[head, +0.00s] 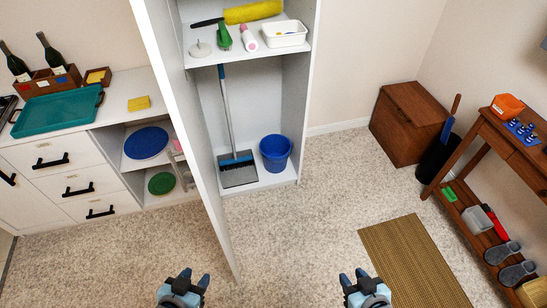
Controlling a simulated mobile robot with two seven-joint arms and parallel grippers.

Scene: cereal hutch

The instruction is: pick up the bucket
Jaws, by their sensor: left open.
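The blue bucket (275,155) stands upright on the floor panel of the tall white cabinet (187,100), at its right side. A broom (229,115) with a blue and grey head leans in the cabinet to the left of the bucket. My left gripper (187,275) is open and empty at the bottom of the view, far in front of the cabinet. My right gripper (351,275) is at the bottom, to the right, also far from the bucket. Its fingers are apart with nothing between them.
The cabinet shelf (250,48) above the bucket holds a yellow roll, bottles and a white tray. A white counter (75,120) stands left, a brown chest (405,120) right. A woven mat (415,262) lies near a wooden bench (490,150). Carpet before the cabinet is clear.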

